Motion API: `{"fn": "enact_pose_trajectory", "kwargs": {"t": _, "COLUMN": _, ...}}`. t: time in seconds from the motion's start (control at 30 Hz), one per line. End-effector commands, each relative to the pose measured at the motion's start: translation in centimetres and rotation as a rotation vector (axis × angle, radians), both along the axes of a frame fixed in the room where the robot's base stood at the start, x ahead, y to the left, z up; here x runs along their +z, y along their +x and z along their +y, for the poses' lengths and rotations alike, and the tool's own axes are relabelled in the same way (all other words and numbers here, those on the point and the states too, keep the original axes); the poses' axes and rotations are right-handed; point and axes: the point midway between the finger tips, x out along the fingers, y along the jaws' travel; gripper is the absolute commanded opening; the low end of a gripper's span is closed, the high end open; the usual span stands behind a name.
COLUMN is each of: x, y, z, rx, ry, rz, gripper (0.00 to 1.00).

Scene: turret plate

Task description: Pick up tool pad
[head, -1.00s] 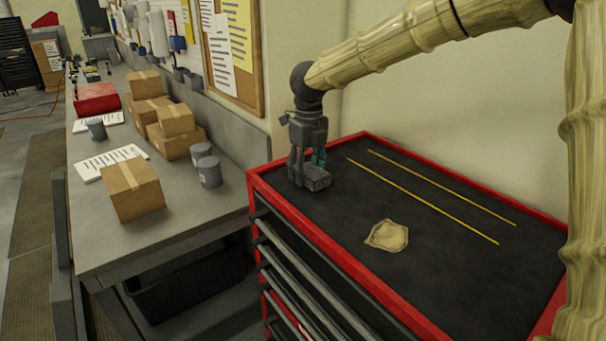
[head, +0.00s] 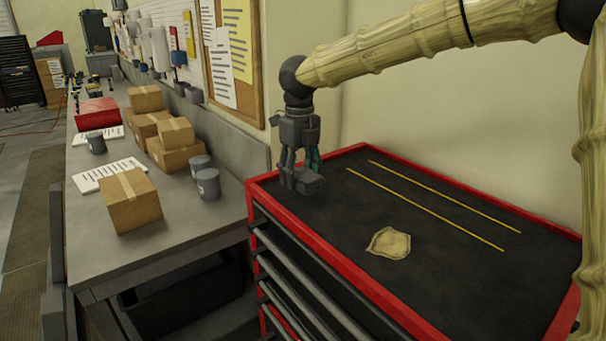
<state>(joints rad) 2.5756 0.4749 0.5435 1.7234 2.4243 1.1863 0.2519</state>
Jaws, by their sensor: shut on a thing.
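My gripper (head: 299,164) points down over the far left corner of the tool cabinet's black top. It is shut on a small dark grey block, which I take to be the tool pad (head: 306,183). The pad sits low between the fingers and juts out toward the right. It seems to hang slightly above the black top, though the dark surface makes the gap hard to judge. The fingers hide part of the pad.
The red-rimmed cabinet top (head: 470,275) holds a flat tan patch (head: 389,243) and two thin yellow strips (head: 430,210). A grey workbench (head: 190,225) with cardboard boxes (head: 132,200) and grey cups (head: 208,184) stands at left. The cabinet top's front is clear.

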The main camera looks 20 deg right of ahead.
Motion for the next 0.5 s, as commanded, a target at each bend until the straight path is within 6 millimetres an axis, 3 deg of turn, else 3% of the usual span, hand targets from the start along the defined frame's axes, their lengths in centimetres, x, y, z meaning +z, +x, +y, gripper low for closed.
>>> {"fn": "enact_pose_trajectory", "kwargs": {"t": 0.2, "x": 0.3, "y": -4.5, "z": 2.4, "rx": 0.002, "ry": 0.000, "rz": -0.002, "gripper": 0.33}}
{"fn": "enact_pose_trajectory", "kwargs": {"t": 0.5, "x": 0.9, "y": -8.5, "z": 4.8, "rx": 0.001, "ry": 0.002, "rz": -0.002, "gripper": 0.33}}
